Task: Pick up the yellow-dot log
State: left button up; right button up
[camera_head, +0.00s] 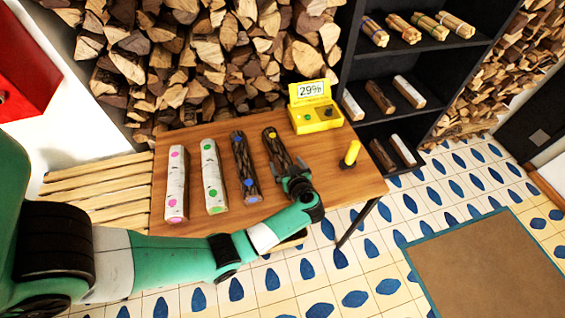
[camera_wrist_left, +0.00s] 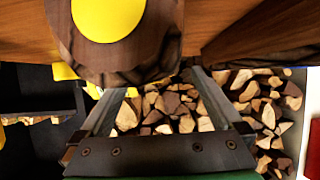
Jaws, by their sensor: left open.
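The yellow-dot log (camera_head: 277,150) lies on the wooden table, the rightmost in a row of logs. It has dark bark and a yellow dot near its far end. My left gripper (camera_head: 295,183) is over its near end, which is partly hidden. In the left wrist view, a dark-barked log with a large yellow dot (camera_wrist_left: 93,45) fills the top, very close. The two fingers of the left gripper (camera_wrist_left: 157,85) are spread apart below it. I cannot tell whether they touch it. My right gripper is in neither view.
A pink-dot log (camera_head: 176,190), a green-dot log (camera_head: 213,178) and a blue-dot log (camera_head: 244,166) lie to the left. A yellow meter reading 29% (camera_head: 316,117) and a yellow-handled tool (camera_head: 351,154) stand to the right. A dark shelf (camera_head: 420,60) stands behind the table (camera_head: 368,180).

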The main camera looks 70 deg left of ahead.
aim_at(285, 161)
pick_arm(q)
jog(key=b+x, duration=0.1)
jog(key=x, duration=0.2)
jog(key=shift+s+a+f, duration=0.1)
jog(key=shift+s+f, duration=0.05)
jog(key=shift+f, duration=0.05)
jog(key=shift+a+b, duration=0.3)
jog(key=shift+b, duration=0.05)
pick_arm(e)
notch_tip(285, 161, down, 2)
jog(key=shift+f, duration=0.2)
pick_arm(q)
grip_shut()
jog(key=shift+r, duration=0.15)
